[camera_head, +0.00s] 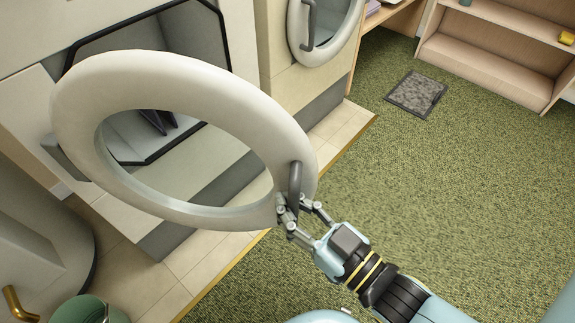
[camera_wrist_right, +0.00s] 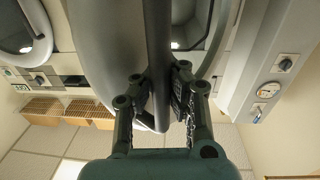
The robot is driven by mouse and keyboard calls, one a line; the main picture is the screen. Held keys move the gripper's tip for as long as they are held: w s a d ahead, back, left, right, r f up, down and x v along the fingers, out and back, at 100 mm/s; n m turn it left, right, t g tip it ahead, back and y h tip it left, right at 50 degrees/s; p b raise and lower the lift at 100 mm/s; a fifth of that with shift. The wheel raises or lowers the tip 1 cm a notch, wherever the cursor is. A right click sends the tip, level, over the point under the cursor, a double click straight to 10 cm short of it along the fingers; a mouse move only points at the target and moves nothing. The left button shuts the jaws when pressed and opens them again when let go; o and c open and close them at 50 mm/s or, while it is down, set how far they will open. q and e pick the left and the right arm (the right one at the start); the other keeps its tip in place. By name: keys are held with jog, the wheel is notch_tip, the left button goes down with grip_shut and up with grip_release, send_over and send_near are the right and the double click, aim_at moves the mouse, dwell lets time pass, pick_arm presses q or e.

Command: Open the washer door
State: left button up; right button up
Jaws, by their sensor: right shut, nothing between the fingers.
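The washer door (camera_head: 190,90) is a thick cream ring with a clear centre. It stands swung well out from the washer (camera_head: 35,100), whose dark-edged opening (camera_head: 215,45) shows behind it. The hinge (camera_head: 62,155) is at the door's left. A dark grey bar handle (camera_head: 295,182) sits on the door's right rim. My right gripper (camera_head: 292,207) is at the handle's lower end, its fingers shut with nothing between them. In the right wrist view the handle (camera_wrist_right: 158,50) runs down the middle, close to the fingertips (camera_wrist_right: 160,80). My left gripper is out of view.
A second machine with a round door (camera_head: 322,30) stands to the right. A grey mat (camera_head: 416,93) lies on the green carpet (camera_head: 440,190), which is open at right. A wooden shelf (camera_head: 485,65) stands at the back right. A rounded grey body (camera_head: 35,245) is at lower left.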

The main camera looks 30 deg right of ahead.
jog(key=o, duration=0.4)
jog(key=shift+s+d+f, duration=0.15)
jog(key=shift+s+d, duration=0.25)
jog(key=shift+s, duration=0.25)
jog(key=shift+o, duration=2)
jog(key=shift+w+a, duration=0.15)
jog(key=shift+w, duration=0.05)
jog(key=v, duration=1.2)
